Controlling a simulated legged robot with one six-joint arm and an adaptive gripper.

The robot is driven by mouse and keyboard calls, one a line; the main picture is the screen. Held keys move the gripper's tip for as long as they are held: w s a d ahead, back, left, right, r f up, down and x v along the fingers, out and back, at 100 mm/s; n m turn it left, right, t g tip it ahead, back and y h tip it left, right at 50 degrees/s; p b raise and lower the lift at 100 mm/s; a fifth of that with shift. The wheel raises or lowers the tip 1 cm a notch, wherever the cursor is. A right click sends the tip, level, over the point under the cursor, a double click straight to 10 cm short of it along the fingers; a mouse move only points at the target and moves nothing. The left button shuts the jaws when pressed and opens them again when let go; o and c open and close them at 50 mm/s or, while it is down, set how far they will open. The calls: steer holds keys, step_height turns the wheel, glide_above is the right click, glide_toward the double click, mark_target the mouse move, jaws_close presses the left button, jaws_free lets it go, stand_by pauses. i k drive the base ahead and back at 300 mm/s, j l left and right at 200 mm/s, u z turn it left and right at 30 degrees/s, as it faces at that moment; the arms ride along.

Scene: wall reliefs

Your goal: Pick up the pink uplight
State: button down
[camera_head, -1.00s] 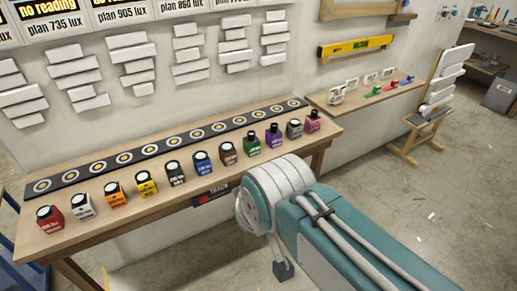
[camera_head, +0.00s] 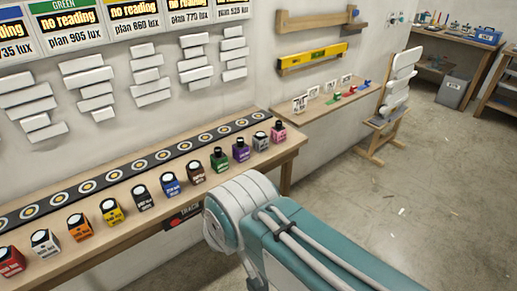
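The pink uplight (camera_head: 278,132) is a small pink block with a dark top. It stands at the far right end of a row of coloured uplights on the wooden bench (camera_head: 290,152), just right of a grey one (camera_head: 261,141). A purple one (camera_head: 241,150) and a green one (camera_head: 219,160) stand further left. My teal and white arm fills the lower middle, in front of the bench and below the pink uplight. My gripper does not show in this view.
A black strip with ringed round spots (camera_head: 145,174) runs along the bench behind the uplights. White relief blocks (camera_head: 150,75) stick out from the wall above. A side shelf (camera_head: 330,103) holds small cards and coloured pieces. A wooden easel (camera_head: 385,115) stands right; the floor (camera_head: 420,200) before it is mostly clear.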

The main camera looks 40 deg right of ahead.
mark_target(278, 134)
steer(key=z, duration=1.3)
steer(key=u, duration=1.4)
steer(key=z, duration=1.4)
steer(key=i, duration=0.1)
steer(key=u, duration=0.05)
